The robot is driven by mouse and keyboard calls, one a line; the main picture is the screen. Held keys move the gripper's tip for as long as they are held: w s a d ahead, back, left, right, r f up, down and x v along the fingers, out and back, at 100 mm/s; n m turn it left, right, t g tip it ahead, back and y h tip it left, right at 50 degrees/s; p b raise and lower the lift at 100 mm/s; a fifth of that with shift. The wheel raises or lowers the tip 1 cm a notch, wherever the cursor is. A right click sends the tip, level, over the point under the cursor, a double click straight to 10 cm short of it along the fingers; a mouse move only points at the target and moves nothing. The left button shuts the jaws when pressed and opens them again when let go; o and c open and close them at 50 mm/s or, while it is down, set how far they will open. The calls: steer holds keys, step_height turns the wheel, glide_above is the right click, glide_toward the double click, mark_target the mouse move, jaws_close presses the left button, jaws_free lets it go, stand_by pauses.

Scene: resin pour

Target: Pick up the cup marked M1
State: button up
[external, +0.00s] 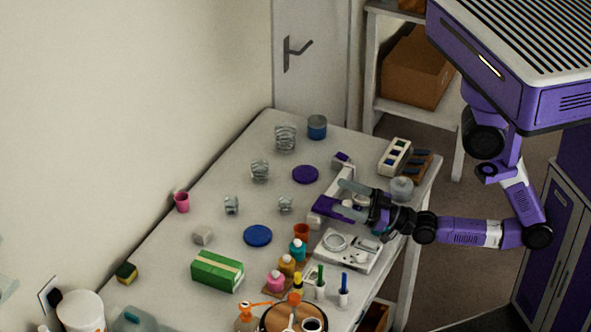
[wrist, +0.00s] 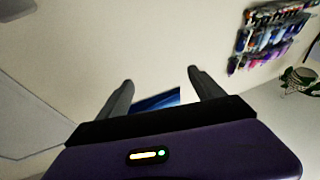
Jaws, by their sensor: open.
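No marking M1 is legible on any cup. A pink cup (external: 181,202) stands upright near the wall side of the table (external: 200,268). An orange-brown cup (external: 301,231) stands near the middle, just below and left of my gripper in the external view. My gripper (external: 341,199) is open and empty, held over the right part of the table with its fingers pointing left. In the wrist view my open gripper (wrist: 160,78) faces the wall, with a blue patch between the fingers; no cup shows there.
Paint bottles (external: 287,265), a green box (external: 217,270), a blue disc (external: 257,235), a purple disc (external: 305,174) and wire coils (external: 285,138) are spread about. A wall rack (wrist: 270,35) shows in the wrist view.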

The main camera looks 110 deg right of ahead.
steer(key=w+d+r+m+h+p, duration=0.1)
steer(key=w+d+r+h+p, duration=0.1)
steer(key=d+r+h, duration=0.4)
steer(key=m+g+y+b, duration=0.1)
steer(key=g+y+b, duration=0.5)
steer(key=g+y, duration=0.25)
glide_above(260, 167)
steer(key=s+a, duration=0.3)
steer(key=a, duration=0.2)
step_height(260, 167, down, 12)
steer(key=f, duration=0.1)
steer(key=shift+t, duration=0.35)
step_height(260, 167, down, 6)
steer(key=shift+s+d+r, duration=0.1)
steer(key=shift+d+f, duration=0.1)
steer(key=shift+f, duration=0.3)
steer(key=shift+p+x, duration=0.4)
steer(key=shift+x, duration=2)
steer(key=shift+c, duration=0.5)
steer(key=c, duration=1.3)
